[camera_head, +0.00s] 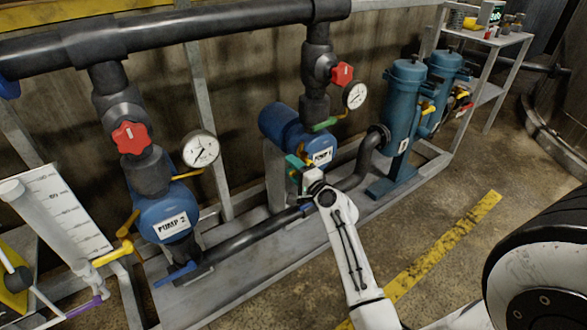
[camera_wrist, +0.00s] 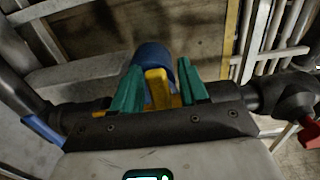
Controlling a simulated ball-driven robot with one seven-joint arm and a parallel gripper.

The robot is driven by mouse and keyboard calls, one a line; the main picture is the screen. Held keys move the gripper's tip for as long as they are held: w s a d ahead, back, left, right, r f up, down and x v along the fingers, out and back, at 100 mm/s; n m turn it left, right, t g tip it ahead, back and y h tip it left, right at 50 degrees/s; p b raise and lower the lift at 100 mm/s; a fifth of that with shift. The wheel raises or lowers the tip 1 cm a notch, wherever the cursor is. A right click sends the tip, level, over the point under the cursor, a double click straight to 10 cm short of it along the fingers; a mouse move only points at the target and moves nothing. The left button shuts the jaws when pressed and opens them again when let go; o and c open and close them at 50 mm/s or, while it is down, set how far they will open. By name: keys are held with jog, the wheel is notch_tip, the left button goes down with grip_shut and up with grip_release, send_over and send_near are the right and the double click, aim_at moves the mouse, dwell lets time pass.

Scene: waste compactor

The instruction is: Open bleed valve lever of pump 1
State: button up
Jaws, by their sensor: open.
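Pump 1 (camera_head: 322,157) is a blue pump with a white label, in the middle of the head view. My gripper (camera_head: 299,166) is at its left front side, with its green fingers against the pump in the picture. In the wrist view my gripper (camera_wrist: 160,82) is open, with one green finger on each side of a yellow lever (camera_wrist: 158,88). The lever stands upright between the fingers, in front of a rounded blue body. A gap shows on its right; I cannot tell whether it touches the left finger.
Pump 2 (camera_head: 174,223) stands at the left with a yellow lever (camera_head: 128,224). Blue filter cylinders (camera_head: 404,100) stand to the right. The floor in front is clear.

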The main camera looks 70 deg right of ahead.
grip_shut()
